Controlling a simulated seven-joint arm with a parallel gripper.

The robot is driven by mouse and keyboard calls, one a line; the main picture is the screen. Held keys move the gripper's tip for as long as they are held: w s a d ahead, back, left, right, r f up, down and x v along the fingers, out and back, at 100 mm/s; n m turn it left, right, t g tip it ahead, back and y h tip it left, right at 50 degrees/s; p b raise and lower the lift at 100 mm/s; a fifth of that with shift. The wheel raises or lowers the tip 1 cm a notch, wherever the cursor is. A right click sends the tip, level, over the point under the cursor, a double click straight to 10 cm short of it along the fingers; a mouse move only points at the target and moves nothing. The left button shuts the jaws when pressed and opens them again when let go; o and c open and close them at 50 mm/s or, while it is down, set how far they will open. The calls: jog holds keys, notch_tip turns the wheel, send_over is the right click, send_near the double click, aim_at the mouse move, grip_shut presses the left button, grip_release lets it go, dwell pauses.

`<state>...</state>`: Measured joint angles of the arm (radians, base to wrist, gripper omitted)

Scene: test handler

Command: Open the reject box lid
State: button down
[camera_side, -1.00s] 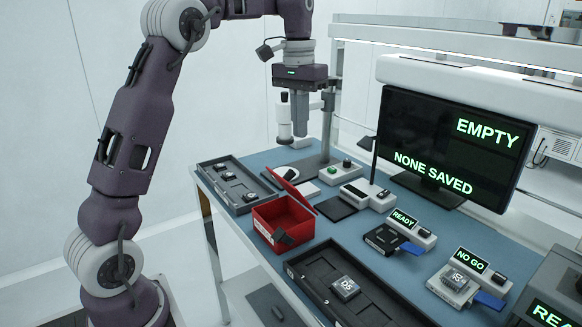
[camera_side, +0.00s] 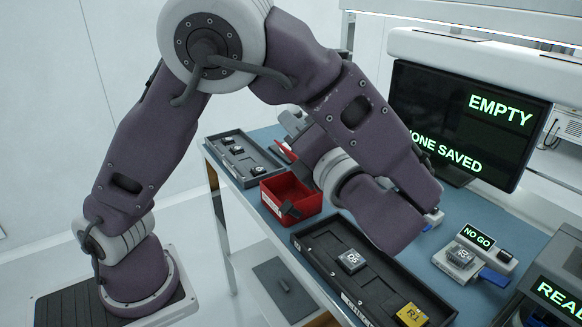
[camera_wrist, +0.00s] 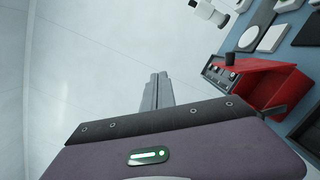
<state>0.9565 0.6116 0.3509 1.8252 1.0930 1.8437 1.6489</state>
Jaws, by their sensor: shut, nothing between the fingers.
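The red reject box (camera_side: 277,205) stands on the blue bench in the side view, its inside showing. A dark tab sits at the box's front corner. In the wrist view the red box (camera_wrist: 262,82) is at the right, partly cut off by my gripper body. My gripper (camera_wrist: 156,82) is shut and empty in the wrist view, its fingertips apart from the box, to its left. In the side view my arm hides most of the gripper.
A dark tray with chips (camera_side: 262,172) lies left of the box. A long dark tray (camera_side: 320,262) lies in front, holding a grey chip (camera_side: 351,261) and a yellow block (camera_side: 411,315). The monitor (camera_side: 460,90) stands behind; NO GO station (camera_side: 462,258) is at right.

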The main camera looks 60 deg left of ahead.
notch_tip(320, 180, down, 18)
jog(key=m+t, duration=0.2)
jog(key=shift+y, duration=0.3)
jog(key=x, duration=0.9)
jog(key=shift+w+f, duration=0.1)
jog(key=shift+f, duration=0.05)
jog(key=shift+w+r, duration=0.6)
jog(key=shift+w, duration=0.25)
jog(key=shift+w+r, duration=0.55)
jog(key=shift+w, duration=0.3)
